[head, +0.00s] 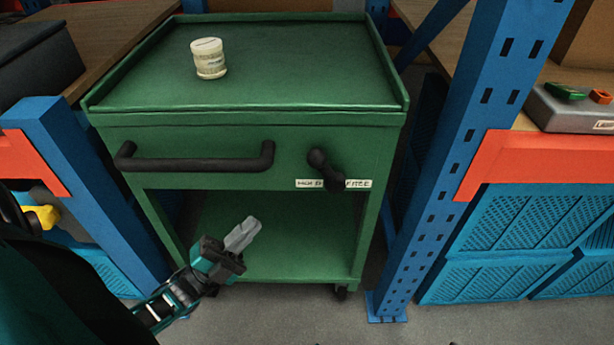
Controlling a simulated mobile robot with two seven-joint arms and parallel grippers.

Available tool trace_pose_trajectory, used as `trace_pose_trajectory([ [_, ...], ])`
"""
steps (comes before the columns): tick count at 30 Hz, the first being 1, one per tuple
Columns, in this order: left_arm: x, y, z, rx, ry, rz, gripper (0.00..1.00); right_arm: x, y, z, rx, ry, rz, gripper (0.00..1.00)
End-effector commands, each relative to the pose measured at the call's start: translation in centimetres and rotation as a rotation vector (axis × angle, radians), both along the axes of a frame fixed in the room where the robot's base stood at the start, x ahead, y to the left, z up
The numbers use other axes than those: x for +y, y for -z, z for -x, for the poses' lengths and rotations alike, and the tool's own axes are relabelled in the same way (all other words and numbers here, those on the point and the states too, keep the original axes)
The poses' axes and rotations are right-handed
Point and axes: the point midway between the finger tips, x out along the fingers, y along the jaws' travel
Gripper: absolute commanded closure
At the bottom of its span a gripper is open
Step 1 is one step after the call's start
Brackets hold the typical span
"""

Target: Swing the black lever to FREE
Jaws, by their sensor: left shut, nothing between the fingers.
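The black lever (324,168) is on the right of the green cart's (240,119) front panel. It slants from a round knob at upper left to an end at lower right. That lower end covers part of a white label (308,183), between the words HOLD and FREE (358,183). My left gripper (249,226) is in front of the cart's open lower bay, below and left of the lever and apart from it. Its fingers are together and hold nothing. My right gripper is not in view.
A black bar handle (196,163) sticks out left of the lever. A cream jar (208,58) stands on the cart top. Blue rack posts (451,150) flank the cart. At right, a grey box (575,108) with green and orange switches sits on a shelf above blue crates (530,215).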

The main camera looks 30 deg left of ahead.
Motion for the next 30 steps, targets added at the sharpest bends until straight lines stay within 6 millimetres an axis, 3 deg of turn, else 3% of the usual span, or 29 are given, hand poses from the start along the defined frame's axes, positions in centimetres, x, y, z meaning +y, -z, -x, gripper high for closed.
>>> trace_pose_trajectory([
  [14,-0.4,-0.8,-0.9,-0.003,0.0,0.0,1.0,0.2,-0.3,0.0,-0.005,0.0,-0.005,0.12],
  [30,-4.1,-6.5,-8.9,-0.004,0.0,0.0,1.0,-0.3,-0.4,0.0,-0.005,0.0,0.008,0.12],
])
